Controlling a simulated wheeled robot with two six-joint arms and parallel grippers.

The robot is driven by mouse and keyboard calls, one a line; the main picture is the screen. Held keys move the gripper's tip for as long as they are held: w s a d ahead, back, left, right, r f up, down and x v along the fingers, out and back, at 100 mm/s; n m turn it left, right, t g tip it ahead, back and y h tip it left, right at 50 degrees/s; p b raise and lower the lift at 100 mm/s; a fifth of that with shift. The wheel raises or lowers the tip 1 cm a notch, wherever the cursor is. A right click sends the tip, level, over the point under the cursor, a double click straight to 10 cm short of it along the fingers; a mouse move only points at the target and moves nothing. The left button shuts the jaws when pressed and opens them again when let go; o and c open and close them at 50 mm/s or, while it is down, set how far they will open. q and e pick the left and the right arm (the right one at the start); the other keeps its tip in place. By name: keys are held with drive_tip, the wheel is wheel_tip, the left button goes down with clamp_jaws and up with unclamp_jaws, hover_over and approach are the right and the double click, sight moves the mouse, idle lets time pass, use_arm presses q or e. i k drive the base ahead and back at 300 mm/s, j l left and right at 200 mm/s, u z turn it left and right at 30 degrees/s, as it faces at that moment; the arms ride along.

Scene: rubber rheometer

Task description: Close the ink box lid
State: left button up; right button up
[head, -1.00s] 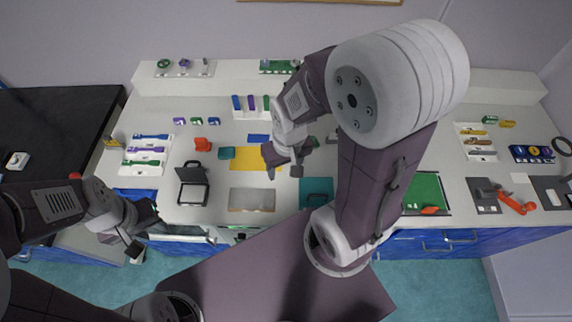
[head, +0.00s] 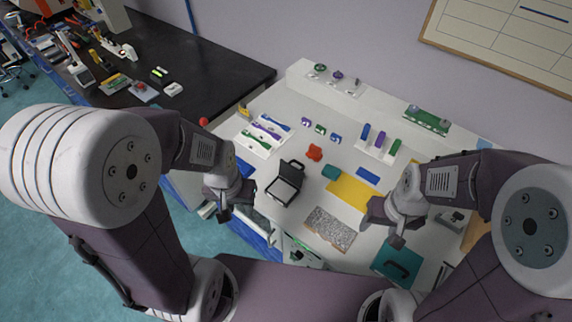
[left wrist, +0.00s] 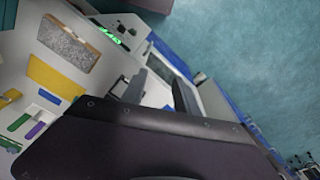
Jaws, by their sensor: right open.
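The ink box (head: 286,185) is a black box with a pale inside on the white bench in the head view. Its lid (head: 292,168) stands up, open, at the far side. My left gripper (head: 235,211) hangs to the left of the box at the bench's front edge, apart from it in the picture and empty. In the left wrist view its two dark fingers (left wrist: 158,92) are spread. My right gripper (head: 383,234) is open and empty, right of the speckled plate.
A speckled plate (head: 330,229) and a yellow mat (head: 349,191) lie right of the box. A red object (head: 314,152) and a teal block (head: 331,172) are behind it. A white tray (head: 261,137) of coloured tools lies at the back left. A black table (head: 200,65) stands beyond.

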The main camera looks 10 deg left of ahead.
sight(296, 176)
drive_tip(key=j+z, duration=0.25)
drive_tip(key=z, duration=0.2)
drive_tip(key=j+z, duration=0.25)
drive_tip(key=z, duration=0.25)
drive_tip(key=j+z, duration=0.3)
drive_tip(key=z, duration=0.15)
